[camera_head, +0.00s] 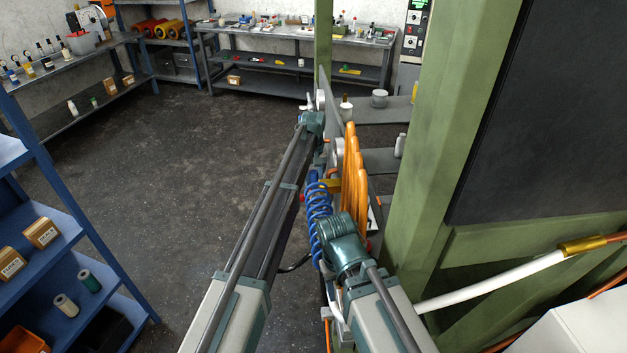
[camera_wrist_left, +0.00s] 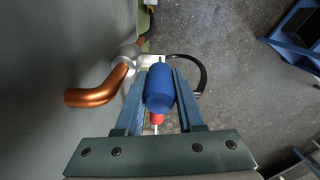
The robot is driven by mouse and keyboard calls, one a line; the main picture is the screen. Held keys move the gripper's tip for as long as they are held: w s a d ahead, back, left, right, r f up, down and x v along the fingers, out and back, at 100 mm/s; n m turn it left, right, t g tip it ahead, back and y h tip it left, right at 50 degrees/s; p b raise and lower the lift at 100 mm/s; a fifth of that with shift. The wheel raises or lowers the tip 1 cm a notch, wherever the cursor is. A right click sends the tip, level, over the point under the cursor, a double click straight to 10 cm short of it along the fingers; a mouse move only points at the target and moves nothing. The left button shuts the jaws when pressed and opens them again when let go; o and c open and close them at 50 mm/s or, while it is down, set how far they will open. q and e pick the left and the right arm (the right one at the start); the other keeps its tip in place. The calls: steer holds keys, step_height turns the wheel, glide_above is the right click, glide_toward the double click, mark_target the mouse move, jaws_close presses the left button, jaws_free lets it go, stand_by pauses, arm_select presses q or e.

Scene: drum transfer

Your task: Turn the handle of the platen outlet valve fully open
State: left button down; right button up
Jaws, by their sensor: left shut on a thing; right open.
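In the left wrist view my left gripper (camera_wrist_left: 160,78) is shut on a blue valve handle (camera_wrist_left: 159,90), a rounded grip with a red part (camera_wrist_left: 156,118) at its near end. The grip sits between the two fingers. The valve body (camera_wrist_left: 127,57) is silver, just beyond and left of the fingers, with a bent copper pipe (camera_wrist_left: 92,96) joined to it. In the head view my right gripper (camera_head: 343,245) is at the end of the right arm, beside a blue coil (camera_head: 318,212); its jaws are small and partly hidden. The handle is not clear in the head view.
Orange coiled hoses (camera_head: 354,180) hang close to my arms. A green press frame (camera_head: 430,170) stands at the right, with a white hose (camera_head: 490,283) in front. A blue shelf (camera_head: 60,230) is at the left; benches (camera_head: 290,38) are at the back. The floor (camera_head: 160,150) at left is clear.

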arm_select(q)
steer(key=shift+w, duration=0.1)
steer(key=c, duration=0.5)
jaws_free()
steer(key=shift+r, duration=0.1)
step_height(320, 180, up, 14)
steer(key=p, duration=1.4)
steer(key=shift+w+f, duration=0.1)
steer(key=shift+f, duration=0.1)
